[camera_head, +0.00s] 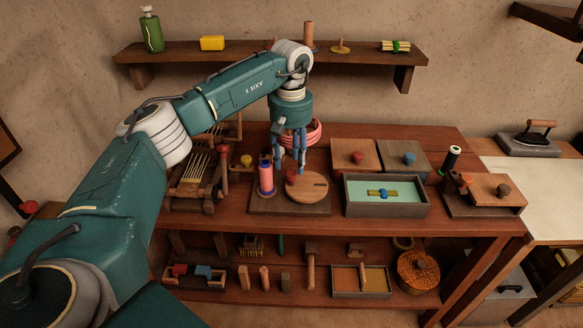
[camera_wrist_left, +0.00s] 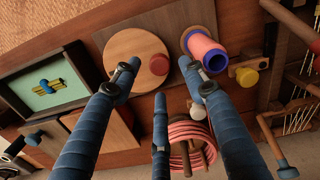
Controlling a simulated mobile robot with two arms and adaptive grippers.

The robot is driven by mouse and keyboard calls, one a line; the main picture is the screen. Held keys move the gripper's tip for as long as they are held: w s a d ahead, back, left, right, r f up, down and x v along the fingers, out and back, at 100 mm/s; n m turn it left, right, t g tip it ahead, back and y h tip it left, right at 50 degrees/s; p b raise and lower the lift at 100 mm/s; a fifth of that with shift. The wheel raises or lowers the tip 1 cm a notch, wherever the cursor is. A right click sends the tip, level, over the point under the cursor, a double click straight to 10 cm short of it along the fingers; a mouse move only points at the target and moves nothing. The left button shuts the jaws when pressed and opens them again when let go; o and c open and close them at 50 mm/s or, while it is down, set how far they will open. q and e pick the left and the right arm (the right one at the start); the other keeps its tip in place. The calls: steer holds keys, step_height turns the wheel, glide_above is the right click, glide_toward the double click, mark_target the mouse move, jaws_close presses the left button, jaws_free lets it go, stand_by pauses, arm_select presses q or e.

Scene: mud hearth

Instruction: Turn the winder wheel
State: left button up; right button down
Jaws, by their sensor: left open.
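The winder wheel (camera_head: 313,188) is a flat, light wooden disc on a dark wooden base (camera_head: 288,206) on the workbench, with a red knob (camera_head: 291,178) near its edge. In the left wrist view the wheel (camera_wrist_left: 125,48) and its red knob (camera_wrist_left: 159,64) lie just beyond the fingertips. My left gripper (camera_head: 290,165) points down above the knob side of the wheel, with its blue fingers spread and nothing between them. In the wrist view the fingers (camera_wrist_left: 161,82) frame the knob from below; contact cannot be told. My right gripper is not in view.
A pink spool (camera_head: 266,176) stands on the same base, left of the wheel. A coiled pink ring (camera_head: 314,133) is behind the gripper. A loom-like frame (camera_head: 195,175) is at left; a green-lined tray (camera_head: 386,207) is at right. A wall shelf (camera_head: 350,51) runs above.

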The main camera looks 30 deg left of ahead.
mark_target(291, 173)
arm_select(q)
steer(key=shift+f, duration=1.85)
jaws_close()
steer(key=shift+s+d+n+p, duration=0.1)
steer(key=shift+n+p, duration=0.2)
steer(key=shift+n, duration=0.1)
